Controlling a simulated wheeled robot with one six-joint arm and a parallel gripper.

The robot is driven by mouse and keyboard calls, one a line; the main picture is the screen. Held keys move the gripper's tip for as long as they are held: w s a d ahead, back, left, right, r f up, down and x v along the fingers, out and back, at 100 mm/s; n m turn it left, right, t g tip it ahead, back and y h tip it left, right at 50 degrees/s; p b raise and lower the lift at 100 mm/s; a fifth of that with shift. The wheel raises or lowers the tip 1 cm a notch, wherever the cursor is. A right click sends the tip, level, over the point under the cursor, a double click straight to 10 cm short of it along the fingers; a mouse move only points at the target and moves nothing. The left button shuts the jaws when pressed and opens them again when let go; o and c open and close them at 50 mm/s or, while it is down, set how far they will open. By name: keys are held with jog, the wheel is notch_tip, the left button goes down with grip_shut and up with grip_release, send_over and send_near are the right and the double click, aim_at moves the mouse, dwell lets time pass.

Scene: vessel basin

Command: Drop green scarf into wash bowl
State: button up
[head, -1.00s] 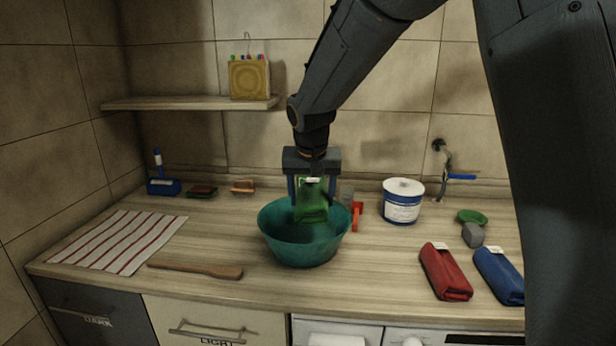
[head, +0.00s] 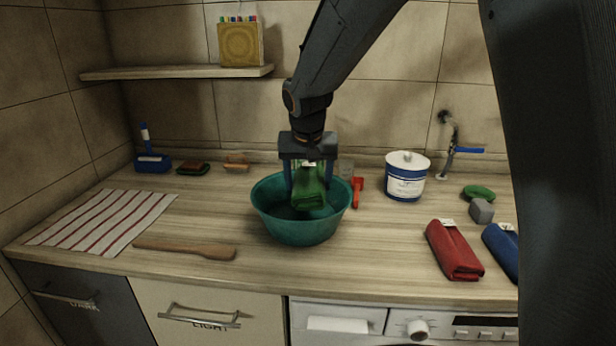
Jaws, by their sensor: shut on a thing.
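The green scarf (head: 309,190) is a folded green bundle with a small white tag near its top. My gripper (head: 308,178) points down and is shut on the scarf, one finger on each side. The scarf hangs at the mouth of the teal wash bowl (head: 298,228), its lower end inside the rim as seen in the head view. The bowl stands upright on the wooden counter. I cannot tell whether the scarf touches the bowl's inside.
A red rolled cloth (head: 455,250) and a blue one (head: 503,249) lie at the right. A wooden paddle (head: 185,248) and striped towel (head: 102,222) lie left.

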aim_at(308, 177)
jog(key=shift+f, duration=0.35)
jog(key=o, duration=1.3)
jog(key=shift+r, duration=0.1)
jog(key=b+v, duration=0.1)
jog(key=v, duration=0.6)
jog(key=shift+s+a+r+b, duration=0.1)
jog(key=shift+r+b, duration=0.05)
jog(key=shift+b, duration=0.2)
jog(key=shift+s+r, duration=0.1)
